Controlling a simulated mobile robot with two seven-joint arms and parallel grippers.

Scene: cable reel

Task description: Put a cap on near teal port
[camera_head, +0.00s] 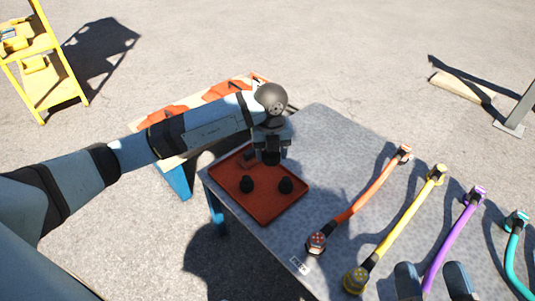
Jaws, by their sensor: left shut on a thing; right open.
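My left gripper (270,145) hangs over the back part of the red tray (264,214). It is shut on a dark thing, probably a black cap (269,157), mostly hidden by the fingers. Two black caps (246,184) and (286,185) stand in the tray. The teal cable (512,262) runs along the right edge of the view, with its far teal port (517,219) on the table. Its near end is out of view. My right gripper (433,281) is open and empty at the bottom edge, beside the purple cable.
Orange (367,198), yellow (403,222) and purple (450,238) cables lie across the grey table (330,140) between the tray and the teal cable. A striped barrier (185,112) stands behind the tray. A yellow ladder (45,70) stands far left.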

